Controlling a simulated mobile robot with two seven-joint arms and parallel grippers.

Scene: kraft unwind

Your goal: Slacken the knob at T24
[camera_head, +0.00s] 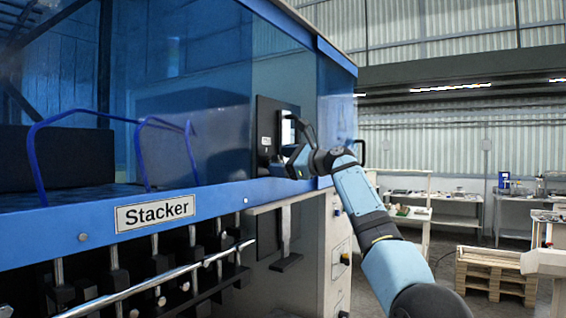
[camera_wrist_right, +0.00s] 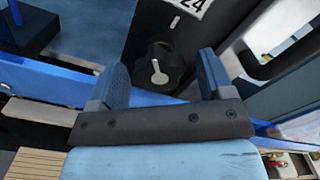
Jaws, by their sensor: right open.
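A black lobed knob (camera_wrist_right: 160,68) with a pale pointer mark shows in the right wrist view, on a dark panel. A white label (camera_wrist_right: 190,6) ending in "24" sits just above it, cut off by the top edge. My right gripper (camera_wrist_right: 163,64) is open, its two fingers on either side of the knob in the picture. I cannot tell whether they touch it. In the head view the right gripper (camera_head: 284,167) is at the dark panel (camera_head: 267,117) on the blue machine, and the knob is too small to make out clearly. My left gripper is not in view.
The blue machine front (camera_head: 190,208) bears a "Stacker" plate (camera_head: 155,213). Blue wire handles (camera_head: 188,150) stick up left of my right arm. A dark upright handle (camera_head: 304,132) stands beside the panel. Work tables and a wooden pallet (camera_head: 497,272) stand at the right.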

